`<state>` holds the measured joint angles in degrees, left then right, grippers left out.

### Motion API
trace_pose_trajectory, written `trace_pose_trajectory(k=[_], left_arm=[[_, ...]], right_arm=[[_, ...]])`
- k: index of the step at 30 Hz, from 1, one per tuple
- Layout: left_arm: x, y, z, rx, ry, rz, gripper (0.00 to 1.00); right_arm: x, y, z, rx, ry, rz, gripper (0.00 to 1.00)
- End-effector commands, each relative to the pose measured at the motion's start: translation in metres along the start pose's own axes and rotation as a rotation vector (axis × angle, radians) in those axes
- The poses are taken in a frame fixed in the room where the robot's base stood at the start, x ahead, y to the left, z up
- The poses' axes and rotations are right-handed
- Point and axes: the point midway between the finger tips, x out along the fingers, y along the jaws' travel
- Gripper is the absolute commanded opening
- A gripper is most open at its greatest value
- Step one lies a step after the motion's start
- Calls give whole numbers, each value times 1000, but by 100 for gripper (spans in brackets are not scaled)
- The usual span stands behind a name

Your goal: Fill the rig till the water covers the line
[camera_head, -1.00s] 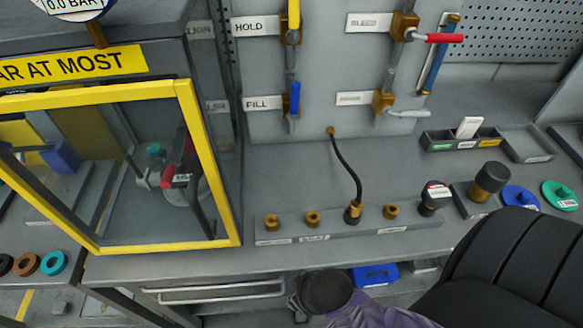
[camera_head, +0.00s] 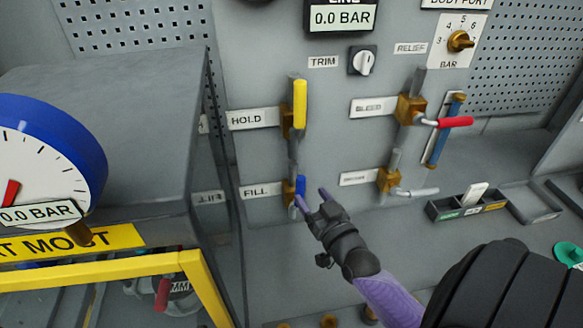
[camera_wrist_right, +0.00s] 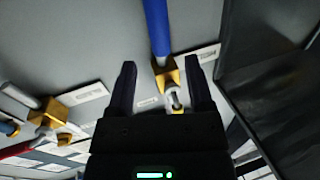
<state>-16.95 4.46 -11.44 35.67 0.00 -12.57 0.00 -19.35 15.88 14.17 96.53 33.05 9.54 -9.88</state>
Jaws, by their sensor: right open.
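In the wrist view the open fingers (camera_wrist_right: 160,66) are on either side of the brass valve body, with gaps. A slanted blue tube with brass ends (camera_head: 441,138) is at the right. No water line can be made out.
The yellow HOLD handle (camera_head: 300,103) is just above. The red bleed handle (camera_head: 455,122) and a pale lower lever (camera_head: 412,192) are to the right. A gauge (camera_head: 45,165) reading 0.0 BAR and a yellow-framed guard (camera_head: 200,285) are at left.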

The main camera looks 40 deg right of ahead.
Motion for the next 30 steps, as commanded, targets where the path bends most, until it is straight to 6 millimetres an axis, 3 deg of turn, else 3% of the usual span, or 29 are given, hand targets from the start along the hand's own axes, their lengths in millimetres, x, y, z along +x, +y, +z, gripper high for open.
trace_pose_trajectory(k=[4, 9, 14, 21, 30], left_arm=[[4, 1, 12, 1, -22, 2, 59], [9, 0, 9, 1, -16, 1, 59], [10, 0, 6, 1, -10, 0, 59], [10, 0, 4, 2, -7, 0, 59], [10, 0, 4, 1, -6, -1, 59]], right_arm=[[36, 0, 0, -1, 3, -1, 67], [64, -1, 1, -1, 0, -2, 67], [76, -1, 1, -1, -2, -2, 67], [77, -1, 0, -1, -3, -2, 67], [76, -1, 0, -1, -3, -2, 3]])
